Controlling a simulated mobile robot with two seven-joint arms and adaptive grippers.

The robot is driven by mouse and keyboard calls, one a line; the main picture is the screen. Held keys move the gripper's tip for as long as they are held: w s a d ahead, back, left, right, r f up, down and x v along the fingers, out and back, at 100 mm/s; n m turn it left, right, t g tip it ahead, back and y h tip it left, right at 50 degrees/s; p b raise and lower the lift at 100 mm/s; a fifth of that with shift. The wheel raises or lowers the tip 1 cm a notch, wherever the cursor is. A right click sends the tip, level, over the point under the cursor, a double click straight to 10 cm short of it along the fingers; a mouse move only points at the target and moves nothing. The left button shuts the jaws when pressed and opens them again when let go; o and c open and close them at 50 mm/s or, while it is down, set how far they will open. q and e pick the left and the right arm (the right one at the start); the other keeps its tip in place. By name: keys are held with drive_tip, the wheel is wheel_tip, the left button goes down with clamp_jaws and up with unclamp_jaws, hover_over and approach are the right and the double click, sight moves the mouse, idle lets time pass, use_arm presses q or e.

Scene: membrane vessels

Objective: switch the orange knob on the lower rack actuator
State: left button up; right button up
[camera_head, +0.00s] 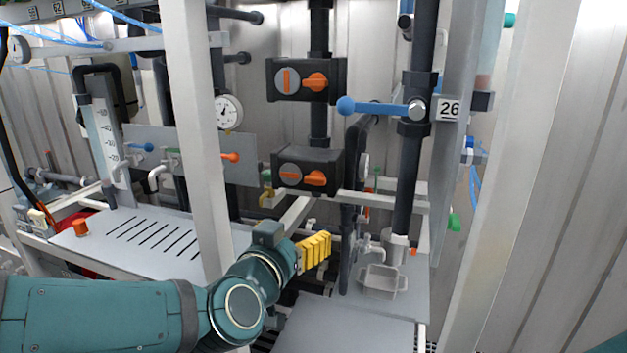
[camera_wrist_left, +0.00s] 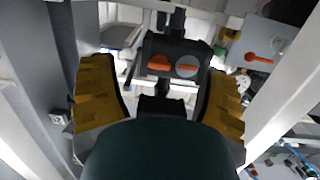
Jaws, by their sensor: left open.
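The lower rack actuator (camera_head: 306,170) is a black box on a dark vertical pipe in the head view. Its orange knob (camera_head: 316,179) lies roughly horizontal, beside a grey disc (camera_head: 290,174) with a horizontal orange mark. In the left wrist view, which looks upside down, the orange knob (camera_wrist_left: 159,63) and the grey disc (camera_wrist_left: 187,67) show between the fingers. My left gripper (camera_head: 316,250) has yellow fingers and is below the actuator in the head view, apart from it. In the wrist view its fingers (camera_wrist_left: 160,78) are spread and empty. My right gripper is out of view.
A similar upper actuator (camera_head: 305,79) sits above, its disc mark vertical. A blue-handled valve (camera_head: 372,107) is to the right. A white frame post (camera_head: 196,130) stands left of the actuators, a wide one (camera_head: 530,150) to the right. A small tray (camera_head: 381,281) is at lower right.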

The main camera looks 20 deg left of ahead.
use_arm(q)
drive_tip(key=t, duration=0.1)
approach(314, 180)
drive_tip(key=w, duration=1)
drive_tip(key=shift+d+f+p, duration=0.1)
drive_tip(key=shift+d+p, duration=0.1)
drive_tip(key=shift+p, duration=0.1)
drive_tip(key=c, duration=1.2)
